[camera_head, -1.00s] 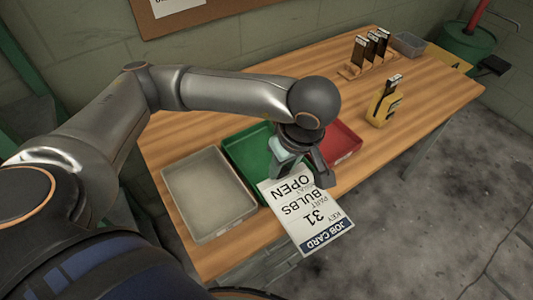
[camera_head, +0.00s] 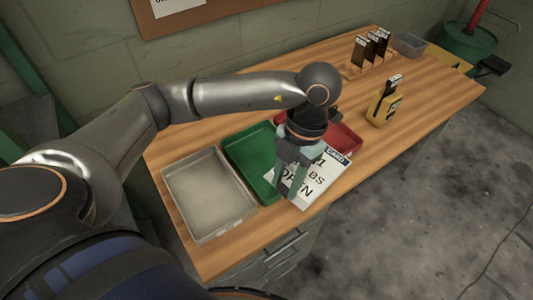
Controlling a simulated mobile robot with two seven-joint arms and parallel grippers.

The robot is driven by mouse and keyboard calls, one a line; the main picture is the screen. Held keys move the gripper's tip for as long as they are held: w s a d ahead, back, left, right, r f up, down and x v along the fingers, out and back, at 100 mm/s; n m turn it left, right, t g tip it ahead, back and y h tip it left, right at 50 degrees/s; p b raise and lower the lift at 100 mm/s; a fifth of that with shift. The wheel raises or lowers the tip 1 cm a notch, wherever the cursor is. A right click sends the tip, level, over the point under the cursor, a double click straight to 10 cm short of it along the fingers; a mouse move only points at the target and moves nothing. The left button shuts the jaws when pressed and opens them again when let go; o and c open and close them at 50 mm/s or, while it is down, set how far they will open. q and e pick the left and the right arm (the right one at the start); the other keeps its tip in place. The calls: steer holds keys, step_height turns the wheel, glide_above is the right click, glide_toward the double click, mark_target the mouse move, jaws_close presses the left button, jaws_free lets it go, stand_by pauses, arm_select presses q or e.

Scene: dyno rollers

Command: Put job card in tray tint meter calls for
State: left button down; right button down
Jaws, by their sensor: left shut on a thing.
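My left gripper (camera_head: 289,189) is shut on the white job card (camera_head: 318,184) near its lower left end. The card's blue header points to the upper right, and the gripper hides part of its print. The card is over the table's front edge, in front of the green tray (camera_head: 239,157) and the red tray (camera_head: 350,141). A grey tray (camera_head: 244,213) is at the left. The gripper and arm cover parts of the green and red trays. The yellow tint meter (camera_head: 377,110) stands to the right, with a dark strip in its top; its reading is not legible. My right gripper is out of view.
A wooden rack (camera_head: 355,73) with several dark tint strips stands at the back right, beside a small grey bin (camera_head: 408,44). The wooden table (camera_head: 430,95) is clear right of the meter. Drawers (camera_head: 285,250) are below its front edge.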

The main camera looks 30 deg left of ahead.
arm_select(q)
steer(key=n, duration=0.2)
steer(key=n+h, duration=0.1)
steer(key=shift+s+d+f+n, duration=0.1)
steer(key=shift+s+f+n, duration=0.15)
steer(key=shift+n, duration=0.15)
steer(key=n, duration=0.2)
steer(key=n+h, duration=0.1)
steer(key=shift+s+f+n, duration=0.1)
steer(key=shift+s+n, duration=0.1)
steer(key=shift+n, duration=0.2)
steer(key=w+a+f+n, duration=0.2)
steer(key=w+f, duration=0.1)
steer(key=w+a+f+n+t, duration=0.1)
steer(key=w+a+f+n, duration=0.1)
steer(key=w+f+n, duration=0.1)
steer(key=w+a+f+n+h, duration=0.1)
steer(key=w+a+f+n, duration=0.1)
steer(key=w+f+n, duration=0.1)
steer(key=shift+w+a+f+t+b, duration=0.1)
steer(key=shift+w+f+t+b, duration=0.1)
steer(key=shift+w, duration=0.15)
steer(key=shift+w+a+f+t+b, duration=0.1)
steer(key=shift+w+t, duration=0.1)
steer(key=shift+w, duration=0.1)
steer(key=shift+w+a+f, duration=0.15)
steer(key=shift+w+f, duration=0.15)
steer(key=shift+f, duration=0.05)
steer(key=shift+w+a+f, duration=0.15)
steer(key=shift+f, duration=1.6)
